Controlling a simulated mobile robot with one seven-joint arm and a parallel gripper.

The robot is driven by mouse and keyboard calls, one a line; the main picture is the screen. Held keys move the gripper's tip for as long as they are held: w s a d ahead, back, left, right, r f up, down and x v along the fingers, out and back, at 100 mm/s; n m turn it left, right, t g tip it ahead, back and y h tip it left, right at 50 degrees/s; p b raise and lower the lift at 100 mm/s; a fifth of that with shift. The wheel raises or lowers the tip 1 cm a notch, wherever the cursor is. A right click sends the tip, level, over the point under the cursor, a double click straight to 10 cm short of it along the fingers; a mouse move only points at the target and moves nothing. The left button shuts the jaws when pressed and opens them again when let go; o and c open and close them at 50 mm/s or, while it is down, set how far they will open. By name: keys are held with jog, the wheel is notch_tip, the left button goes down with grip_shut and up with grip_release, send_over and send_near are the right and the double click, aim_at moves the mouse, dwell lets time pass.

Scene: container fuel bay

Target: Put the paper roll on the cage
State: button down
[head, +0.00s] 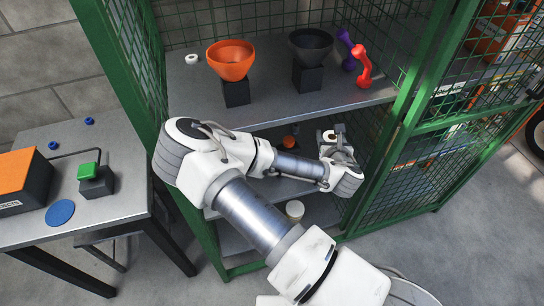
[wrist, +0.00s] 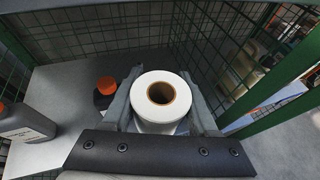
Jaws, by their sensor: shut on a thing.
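The paper roll (wrist: 177,81) is white with a brown cardboard core and sits upright between the two fingers of my gripper (wrist: 162,78), which is shut on it. In the head view, my gripper (head: 337,145) is inside the cage at middle-shelf height, under the top shelf; the roll (head: 328,135) is partly hidden there. The cage (head: 126,72) has a green frame, wire mesh sides and grey shelves. Its top shelf (head: 200,105) carries several things. I cannot tell whether the roll touches the shelf beneath.
An orange-capped bottle (wrist: 105,90) is close left of my fingers. A grey container (wrist: 25,122) stands farther left. The top shelf's front left is bare.

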jog(key=w+d+f+b, duration=0.3)
jog(key=f+b, duration=0.4)
jog(key=f, duration=0.1)
jog(key=w+d+f+b, duration=0.3)
jog(key=w+f+b, duration=0.1)
jog(key=f+b, duration=0.25)
jog(key=shift+m+h, duration=0.4)
jog(key=shift+h, duration=0.1)
jog(key=w+a+f+b, duration=0.1)
jog(key=w+f, duration=0.1)
jog(key=w, duration=0.1)
jog(key=w+a+f+b, duration=0.1)
jog(key=w+a+f, duration=0.1)
jog(key=w+f, duration=0.1)
jog(key=w+a+f+b, duration=0.2)
jog(key=w, duration=0.1)
jog(key=shift+w+a+f, duration=0.25)
jog(key=shift+w+f, duration=0.1)
jog(key=shift+w, duration=0.05)
jog(key=shift+f+b, duration=0.8)
jog(key=shift+f, duration=1.15)
jog(key=shift+f, duration=0.1)
jog(key=shift+c, duration=0.9)
grip_release()
